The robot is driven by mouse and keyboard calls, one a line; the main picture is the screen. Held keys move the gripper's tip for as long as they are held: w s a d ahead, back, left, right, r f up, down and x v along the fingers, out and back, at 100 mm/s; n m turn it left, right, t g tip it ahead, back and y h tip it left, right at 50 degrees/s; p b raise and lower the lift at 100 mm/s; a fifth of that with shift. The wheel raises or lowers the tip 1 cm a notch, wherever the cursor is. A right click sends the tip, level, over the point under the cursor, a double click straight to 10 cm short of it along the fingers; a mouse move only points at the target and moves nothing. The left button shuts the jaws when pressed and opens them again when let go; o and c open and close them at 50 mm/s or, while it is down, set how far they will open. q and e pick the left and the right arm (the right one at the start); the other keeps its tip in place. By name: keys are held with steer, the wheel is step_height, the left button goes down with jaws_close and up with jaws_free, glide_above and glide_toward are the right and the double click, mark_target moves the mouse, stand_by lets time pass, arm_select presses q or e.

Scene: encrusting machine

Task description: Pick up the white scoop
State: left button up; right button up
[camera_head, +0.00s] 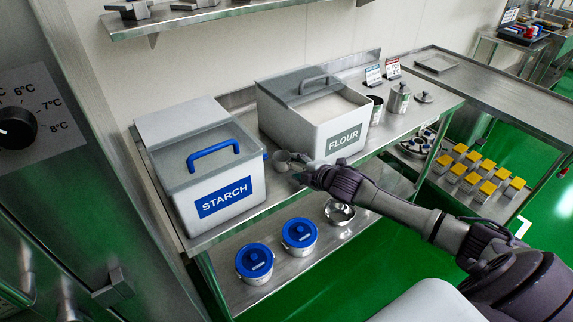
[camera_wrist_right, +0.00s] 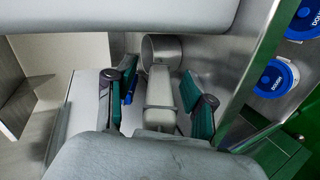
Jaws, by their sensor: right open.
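The white scoop (camera_head: 282,160) lies on the steel counter between the starch bin and the flour bin, looking pale grey. In the right wrist view its round cup (camera_wrist_right: 161,50) is at the top and its handle points down toward my palm. My right gripper (camera_head: 303,175) reaches in from the right in the head view. In the wrist view the open fingers of the right gripper (camera_wrist_right: 158,100) stand on either side of the handle, with gaps showing. The handle's end is partly hidden by my gripper body. My left gripper is not in view.
The starch bin (camera_head: 230,201) with a blue handle stands left of the scoop, and the flour bin (camera_head: 343,133) behind right. Blue-lidded pots (camera_head: 254,262) and a metal bowl (camera_head: 339,212) sit on the lower shelf. Metal canisters (camera_head: 399,98) stand farther right. The gap between the bins is narrow.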

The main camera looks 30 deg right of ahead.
jaws_close()
steer(key=shift+r, duration=0.1)
step_height(320, 180, up, 28)
stand_by(0.6)
steer(key=c, duration=0.8)
jaws_free()
jaws_close()
